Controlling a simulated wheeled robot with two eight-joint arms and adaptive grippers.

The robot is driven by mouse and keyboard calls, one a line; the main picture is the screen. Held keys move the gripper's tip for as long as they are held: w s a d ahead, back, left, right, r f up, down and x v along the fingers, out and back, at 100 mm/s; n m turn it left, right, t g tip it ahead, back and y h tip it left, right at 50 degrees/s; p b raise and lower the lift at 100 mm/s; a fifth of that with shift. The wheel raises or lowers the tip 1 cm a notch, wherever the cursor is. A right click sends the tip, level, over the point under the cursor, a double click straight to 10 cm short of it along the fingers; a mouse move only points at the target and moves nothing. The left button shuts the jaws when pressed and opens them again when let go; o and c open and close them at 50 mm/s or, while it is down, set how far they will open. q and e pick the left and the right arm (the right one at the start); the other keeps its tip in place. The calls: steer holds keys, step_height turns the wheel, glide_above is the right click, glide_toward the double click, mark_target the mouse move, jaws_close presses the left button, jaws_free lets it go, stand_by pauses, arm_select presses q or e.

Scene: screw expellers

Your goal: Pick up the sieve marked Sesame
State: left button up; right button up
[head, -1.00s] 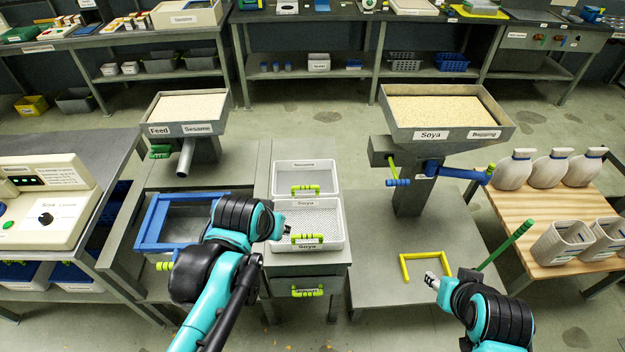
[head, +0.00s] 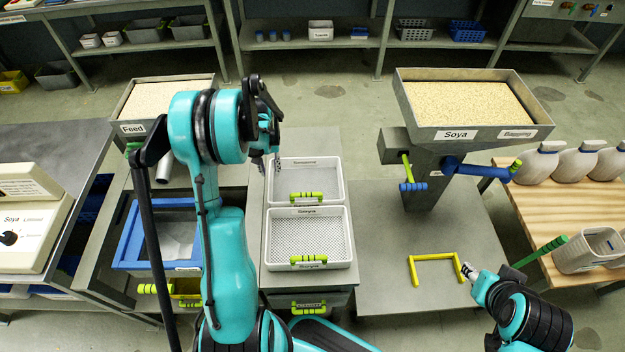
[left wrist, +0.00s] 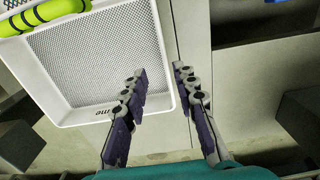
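The Sesame sieve (head: 335,184) is the rear of two white mesh trays, with a lime green handle (head: 306,196) on its near side and a small blurred label on its far edge. The front sieve (head: 333,238) is marked Soya. My left gripper (head: 267,165) is at the rear left corner of the Sesame sieve. In the left wrist view the gripper (left wrist: 160,72) is open and empty, one finger over the sieve (left wrist: 95,55), the other past its rim. My right gripper (head: 466,270) is near the yellow bracket; its fingers are too small to read.
A hopper marked Soya (head: 470,105) stands right of the sieves, a Feed hopper (head: 150,97) behind my left arm. A blue frame (head: 130,240) lies left, a yellow bracket (head: 435,257) right.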

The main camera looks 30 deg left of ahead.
arm_select(q)
step_height(320, 180, down, 2)
steer(key=shift+s+f+b, duration=0.1)
steer(key=shift+s+b, duration=0.05)
steer(key=shift+b, duration=0.2)
steer(key=f+b, duration=0.1)
steer(key=f, duration=0.2)
steer(key=f+b, duration=0.1)
steer(key=f, duration=0.1)
steer(key=shift+s+a+f+b, duration=0.15)
steer(key=shift+s+b, duration=0.2)
steer(key=shift+s, duration=0.05)
jaws_close()
